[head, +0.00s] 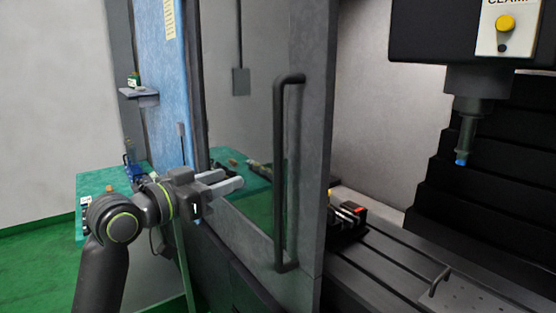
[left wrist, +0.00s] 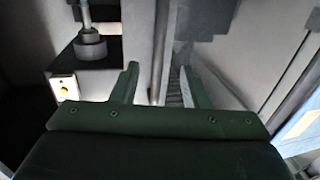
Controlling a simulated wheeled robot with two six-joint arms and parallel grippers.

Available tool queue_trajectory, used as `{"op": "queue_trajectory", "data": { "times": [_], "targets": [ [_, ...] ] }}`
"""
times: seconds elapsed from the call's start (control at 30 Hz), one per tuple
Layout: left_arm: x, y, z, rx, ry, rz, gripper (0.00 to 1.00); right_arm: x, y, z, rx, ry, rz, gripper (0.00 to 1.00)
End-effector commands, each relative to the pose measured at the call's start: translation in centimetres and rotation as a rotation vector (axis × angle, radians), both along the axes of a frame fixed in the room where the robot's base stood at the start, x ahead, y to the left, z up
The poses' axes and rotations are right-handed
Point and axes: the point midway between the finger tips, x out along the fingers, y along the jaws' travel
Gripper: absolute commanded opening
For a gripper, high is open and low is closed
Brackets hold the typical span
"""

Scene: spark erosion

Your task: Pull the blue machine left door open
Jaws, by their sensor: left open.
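The machine's left door (head: 311,130) has a grey frame and a window that reflects the room. A long dark vertical handle (head: 280,175) stands out from it near its right edge. My left gripper (head: 234,185) is open and empty, to the left of the handle and apart from it in the head view. In the left wrist view, a dark vertical bar that looks like the handle (left wrist: 160,45) shows between the two fingers of my left gripper (left wrist: 160,85), seemingly ahead of them. My right gripper is not in view.
Right of the door's edge the machine interior is exposed, with a slotted bed (head: 400,265) and a spindle head (head: 470,120). A blue machine panel (head: 160,75) with a small shelf (head: 139,94) stands at left. A green table (head: 97,185) is behind my left arm.

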Motion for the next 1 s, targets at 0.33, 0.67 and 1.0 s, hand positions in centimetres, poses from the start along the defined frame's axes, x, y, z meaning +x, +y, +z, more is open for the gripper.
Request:
{"op": "queue_trajectory", "data": {
  "times": [0.33, 0.67, 1.0],
  "targets": [
    [4.7, -4.5, 0.3, -0.004, 0.005, -0.003, 0.41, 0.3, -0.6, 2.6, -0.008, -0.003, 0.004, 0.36],
    [8.9, -8.3, 0.3, -0.002, 0.005, -0.001, 0.41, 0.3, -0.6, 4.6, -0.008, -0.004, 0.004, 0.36],
    [11.4, -10.6, 0.1, -0.001, 0.002, 0.000, 0.41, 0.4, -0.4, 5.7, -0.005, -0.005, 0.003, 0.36]
  ]
}}
